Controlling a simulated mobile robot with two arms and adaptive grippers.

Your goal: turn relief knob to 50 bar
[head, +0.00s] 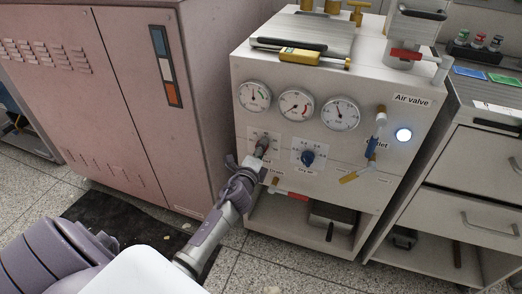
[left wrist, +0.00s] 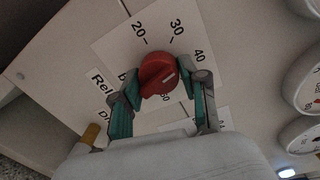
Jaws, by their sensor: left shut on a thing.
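The red relief knob (left wrist: 157,68) sits on a white scale plate (left wrist: 118,43) marked 20, 30 and 40, with further numbers partly hidden by my fingers. A pale line on the knob's face lies toward its lower right side; its exact reading is unclear. My left gripper (left wrist: 160,94) has one finger on each side of the knob and is shut on it. In the head view my left gripper (head: 256,158) reaches the panel at this knob, which is mostly covered. A label beginning "Rel" (left wrist: 103,83) is partly hidden. My right gripper is not in view.
Three round gauges (head: 297,104) line the panel above. A blue knob (head: 308,157) is right of the gripper. A blue-handled outlet valve (head: 371,149) and a lit button (head: 403,135) are farther right. A pink cabinet (head: 130,90) stands left; drawers (head: 463,170) stand right.

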